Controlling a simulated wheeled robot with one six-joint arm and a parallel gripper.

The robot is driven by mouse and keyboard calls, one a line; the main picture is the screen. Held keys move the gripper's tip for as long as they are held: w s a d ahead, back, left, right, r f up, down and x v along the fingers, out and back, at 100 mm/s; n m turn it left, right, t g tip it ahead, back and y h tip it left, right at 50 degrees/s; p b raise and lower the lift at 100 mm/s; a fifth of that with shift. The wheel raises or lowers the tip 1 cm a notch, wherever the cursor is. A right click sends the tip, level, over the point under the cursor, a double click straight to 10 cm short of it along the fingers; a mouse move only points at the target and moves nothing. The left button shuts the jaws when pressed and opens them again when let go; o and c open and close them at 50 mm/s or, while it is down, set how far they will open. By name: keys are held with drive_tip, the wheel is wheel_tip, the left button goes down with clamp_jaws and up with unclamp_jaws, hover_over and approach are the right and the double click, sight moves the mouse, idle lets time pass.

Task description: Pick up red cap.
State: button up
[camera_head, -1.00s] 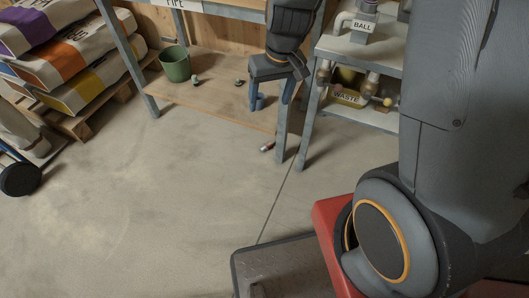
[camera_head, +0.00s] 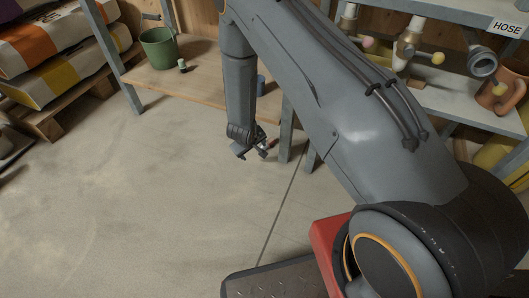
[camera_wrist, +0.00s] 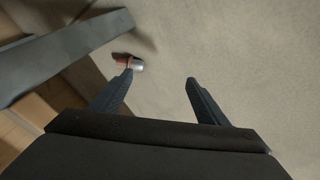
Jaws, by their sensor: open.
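The red cap (camera_wrist: 121,58) lies on the concrete floor beside a metal bench leg, with a silvery part at its right end. In the wrist view it is just beyond the tip of my left finger, which covers a little of its lower edge. In the head view only a small reddish bit of the cap (camera_head: 272,143) shows, just right of my gripper (camera_head: 252,153). My gripper points down near the floor. Its fingers are apart and the gap between the tips (camera_wrist: 159,77) is empty. The cap is off to the left of that gap.
A grey bench leg (camera_wrist: 65,55) runs close by on the left in the wrist view. The wooden lower shelf (camera_head: 195,90) carries a green bucket (camera_head: 158,49) and a blue cup (camera_head: 261,85). Stacked sacks (camera_head: 45,65) stand at left. Open floor (camera_head: 120,200) lies left of my gripper.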

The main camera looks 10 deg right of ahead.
sight(262, 147)
drive_tip(key=shift+h, duration=0.4)
drive_tip(key=f, duration=0.2)
drive_tip(key=f+b, duration=0.1)
drive_tip(key=f, duration=0.2)
drive_tip(key=d+f+b, duration=0.1)
drive_tip(key=f, duration=0.1)
drive_tip(key=shift+w+f, duration=0.1)
drive_tip(key=shift+f, duration=0.1)
drive_tip(key=shift+w+d+f+b, duration=0.15)
drive_tip(key=shift+w+f+b, duration=0.05)
drive_tip(key=shift+b, duration=0.1)
drive_tip(key=w+d+b, duration=0.1)
drive_tip(key=w, duration=0.1)
drive_tip(key=w+d+b, duration=0.1)
drive_tip(key=w, duration=0.1)
drive_tip(key=w+d+b, duration=0.1)
drive_tip(key=w, duration=0.1)
drive_tip(key=shift+d+r, duration=0.1)
drive_tip(key=shift+d, duration=0.25)
drive_tip(key=w+d+b, duration=0.1)
drive_tip(key=w+b, duration=0.1)
drive_tip(key=w+d+b, duration=0.1)
drive_tip(key=w, duration=0.1)
drive_tip(key=shift+d+f, duration=0.25)
drive_tip(key=shift+d, duration=0.1)
drive_tip(key=shift+w+f, duration=0.1)
drive_tip(key=shift+f, duration=0.2)
drive_tip(key=c, duration=1)
drive_tip(key=shift+r, duration=0.2)
